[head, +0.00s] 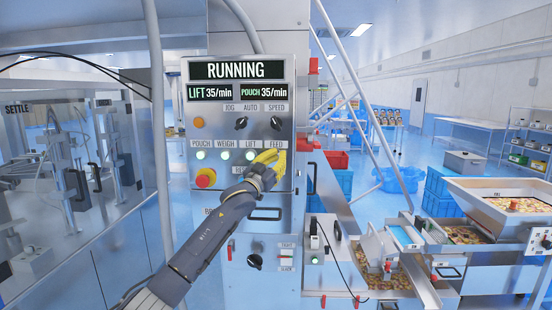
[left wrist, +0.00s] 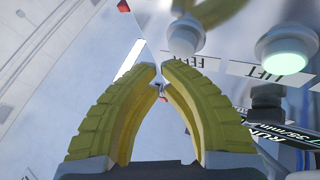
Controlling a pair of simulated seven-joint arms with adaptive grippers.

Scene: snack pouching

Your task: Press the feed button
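The steel control panel (head: 222,120) reads RUNNING. In the head view the spot below its FEED label (head: 275,143) is covered by my left gripper (head: 272,157). In the left wrist view the feed button (left wrist: 185,36) is a pale round knob with no green glow, beside the green-lit LIFT button (left wrist: 287,50). My left gripper's yellow fingers (left wrist: 160,78) meet or nearly meet at the tips, with nothing held. They are close to the feed button; I cannot tell whether they touch it. My right gripper is in neither view.
The POUCH (head: 200,155) and WEIGH (head: 225,155) buttons glow in the same row. A red emergency stop (head: 205,178) is at lower left. Knobs (head: 241,123) sit above the row. A slanted metal tube (head: 350,80) and a snack hopper (head: 510,205) are to the right.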

